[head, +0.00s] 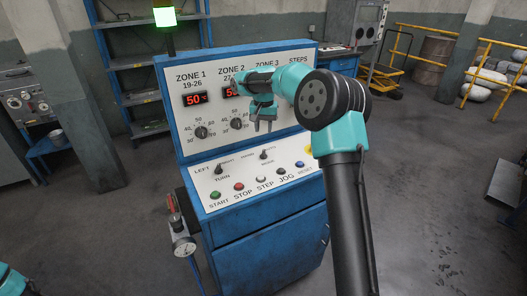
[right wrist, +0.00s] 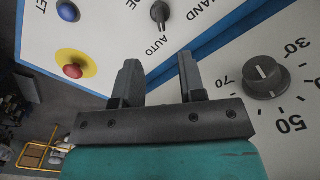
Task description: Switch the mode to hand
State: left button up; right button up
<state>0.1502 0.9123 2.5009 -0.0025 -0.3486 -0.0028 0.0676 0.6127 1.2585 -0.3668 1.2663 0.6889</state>
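The mode knob (head: 263,154) is a small black selector on the sloping white panel of the blue console. In the right wrist view the knob (right wrist: 160,13) sits at the top between the words AUTO and HAND. A pale mark shows on it, but I cannot tell for sure which word it points to. My right gripper (head: 264,124) hangs in front of the console, above the knob and apart from it. In the right wrist view its two fingers (right wrist: 160,72) are apart with nothing between them. My left gripper is out of view; only a teal piece of my left arm shows.
The turn knob (head: 218,170) is left of the mode knob. Several push buttons, including the red stop button (head: 238,186), line the panel's front. A yellow-ringed red button (right wrist: 73,69) is near the panel edge. The temperature dials (head: 201,132) are on the upright face behind.

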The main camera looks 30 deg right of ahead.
aim_at(264, 154)
notch_tip(264, 154, down, 11)
dwell(0.4)
jog(key=shift+c, duration=0.4)
grip_shut()
